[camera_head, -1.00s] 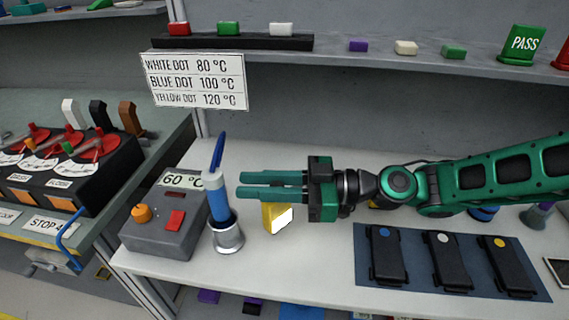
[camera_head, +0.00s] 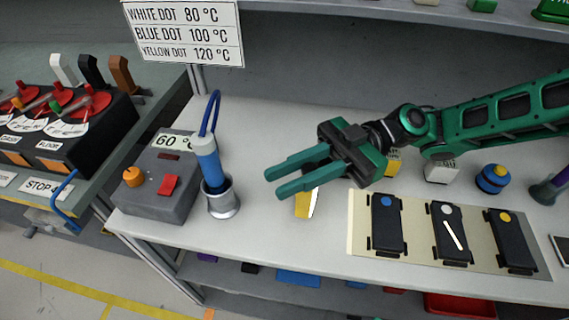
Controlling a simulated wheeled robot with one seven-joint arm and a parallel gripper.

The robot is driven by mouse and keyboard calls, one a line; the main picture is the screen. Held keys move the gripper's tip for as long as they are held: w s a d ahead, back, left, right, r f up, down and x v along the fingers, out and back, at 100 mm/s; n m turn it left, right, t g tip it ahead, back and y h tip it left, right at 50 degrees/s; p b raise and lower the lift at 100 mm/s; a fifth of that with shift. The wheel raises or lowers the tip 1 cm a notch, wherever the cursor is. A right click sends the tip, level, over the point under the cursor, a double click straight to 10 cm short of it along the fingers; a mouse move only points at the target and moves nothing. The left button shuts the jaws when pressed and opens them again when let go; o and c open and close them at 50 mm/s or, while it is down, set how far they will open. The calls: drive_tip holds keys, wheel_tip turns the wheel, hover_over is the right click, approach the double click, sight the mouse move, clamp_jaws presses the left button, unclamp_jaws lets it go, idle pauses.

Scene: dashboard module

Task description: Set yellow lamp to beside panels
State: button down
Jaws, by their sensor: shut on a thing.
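The yellow lamp (camera_head: 303,205) has a bright white face turned to the right and a dark part above it. My gripper (camera_head: 274,182) is shut on the lamp, its green fingers pointing left; the upper part of the lamp is partly hidden by the fingers. The lamp hangs at the fingers, left of the panels; whether it touches the table is unclear. Three black panels, with a blue dot (camera_head: 387,225), a white dot (camera_head: 449,235) and a yellow dot (camera_head: 511,243), lie on a pale-looking mat (camera_head: 358,240). A white streak shows on the middle panel.
A blue-handled tool (camera_head: 207,160) stands in a metal holder (camera_head: 222,201) beside a grey heater box (camera_head: 160,190). Behind the arm are a yellow object (camera_head: 393,163), a white container (camera_head: 441,172) and a blue round item (camera_head: 492,178). White table is bare between lamp and mat.

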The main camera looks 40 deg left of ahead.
drive_tip(key=shift+d, duration=0.15)
drive_tip(key=c, duration=1.6)
unclamp_jaws()
drive_tip(key=shift+w, duration=0.1)
drive_tip(key=shift+r, duration=0.1)
drive_tip(key=shift+s+a+r, duration=0.35)
drive_tip(key=shift+s+r, duration=1.45)
drive_tip(key=shift+s, duration=0.1)
drive_tip(key=shift+s+a+r, duration=0.35)
drive_tip(key=shift+s+r, duration=1.45)
drive_tip(key=shift+s, duration=0.15)
drive_tip(key=shift+s+a+r, duration=0.35)
drive_tip(key=shift+s+r, duration=1.45)
drive_tip(key=shift+s, duration=0.1)
